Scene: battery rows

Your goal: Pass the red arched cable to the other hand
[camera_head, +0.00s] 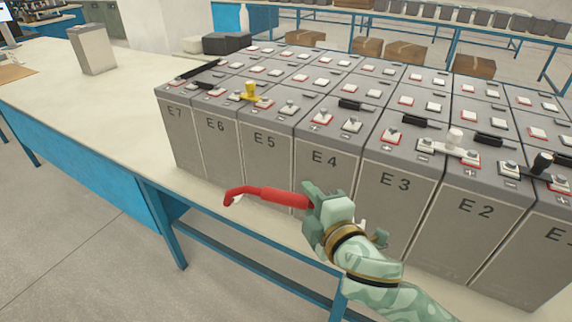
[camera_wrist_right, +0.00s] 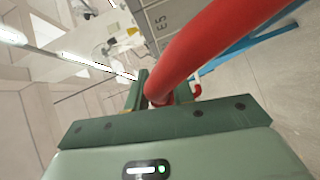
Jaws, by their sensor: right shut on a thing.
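The red arched cable (camera_head: 275,196) is held in front of the battery cells, near the cell marked E4. My right gripper (camera_head: 314,207) is shut on the cable's right part, in front of the bench edge. In the right wrist view the cable (camera_wrist_right: 205,45) rises from between the jaws of my right gripper (camera_wrist_right: 163,98) and runs to the upper right. A small red end also shows beside the jaws there. My left gripper is not in either view.
Rows of grey battery cells (camera_head: 325,175) marked E1 to E7 fill the bench on the right, with black and white links and a yellow-capped piece (camera_head: 250,91) on top. A grey box (camera_head: 92,50) stands at the back left. The white bench top (camera_head: 75,100) on the left is mostly clear.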

